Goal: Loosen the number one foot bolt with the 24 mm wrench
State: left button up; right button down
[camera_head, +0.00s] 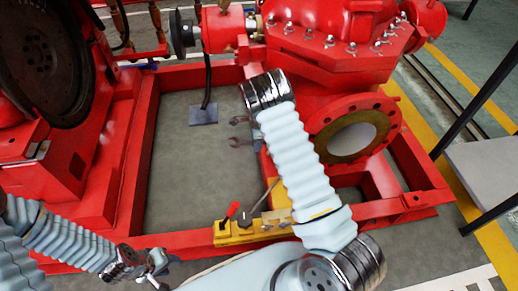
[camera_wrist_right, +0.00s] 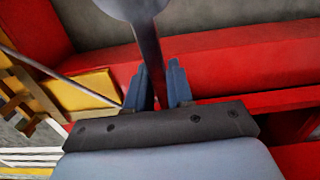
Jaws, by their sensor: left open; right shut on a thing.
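In the right wrist view my right gripper (camera_wrist_right: 157,85) is shut on the dark shaft of a wrench (camera_wrist_right: 149,50). The wrench's broad head is cut off at the top, above grey floor and near a red frame beam. In the head view my right arm hides most of this gripper. Two small dark jaw-like ends (camera_head: 239,142) show left of the arm; I cannot tell which belongs to the held wrench. My left gripper (camera_head: 158,268) is open and empty near the bottom left, in front of the red frame. I cannot single out the number one foot bolt or read the wrench size.
The red pump (camera_head: 340,45) stands on a red base frame (camera_head: 190,242) around bare floor. A yellow block (camera_head: 234,234) with a red-handled tool and a grey rod sits on the front beam. A dark flywheel (camera_head: 42,60) is at left, a grey table (camera_head: 490,165) at right.

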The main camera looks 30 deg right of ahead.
jog(key=shift+w, duration=0.15)
jog(key=shift+f, duration=0.1)
dwell(0.4)
jog(key=shift+f+b, duration=0.5)
jog(key=shift+f, duration=0.05)
